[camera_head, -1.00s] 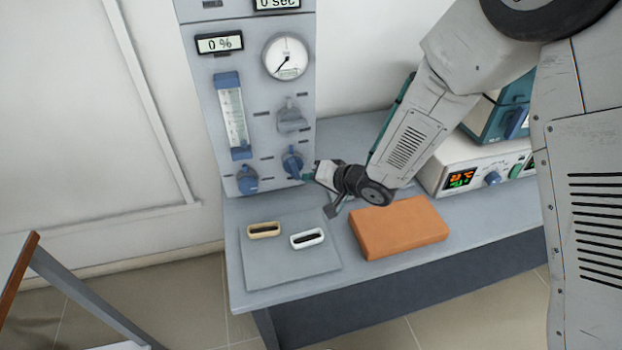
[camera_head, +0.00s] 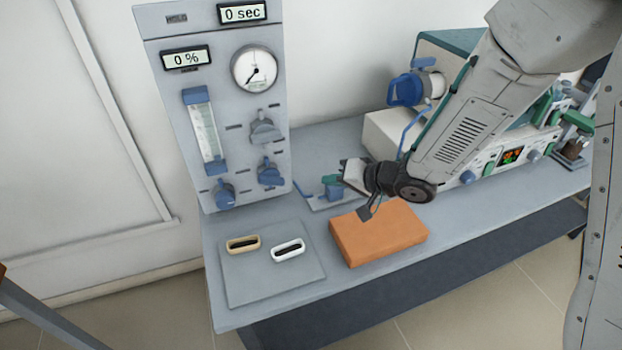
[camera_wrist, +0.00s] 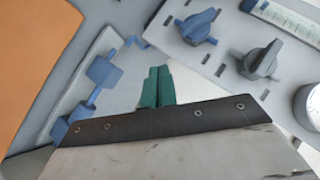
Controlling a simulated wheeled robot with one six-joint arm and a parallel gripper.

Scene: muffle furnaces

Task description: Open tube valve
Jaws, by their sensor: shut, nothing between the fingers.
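A small blue valve-like fitting (camera_head: 333,192) on a flat plate sits on the table between the panel and the orange block, partly hidden by my gripper. It looks like the tube valve, but I cannot be sure. In the wrist view, a blue fitting with a thin blue rod (camera_wrist: 101,72) lies left of my fingers, apart from them. My gripper (camera_head: 329,180) is shut and empty, its green fingers together in the wrist view (camera_wrist: 158,87). It hovers near the fitting, to the right of the panel's right blue knob (camera_head: 270,173); contact with the fitting is unclear.
The tall grey control panel (camera_head: 222,100) carries a gauge (camera_head: 254,69), a grey knob (camera_head: 264,130) and a lower-left blue knob (camera_head: 222,195). An orange block (camera_head: 380,232) and a mat (camera_head: 245,280) with two small boats lie in front. Instruments stand to the right.

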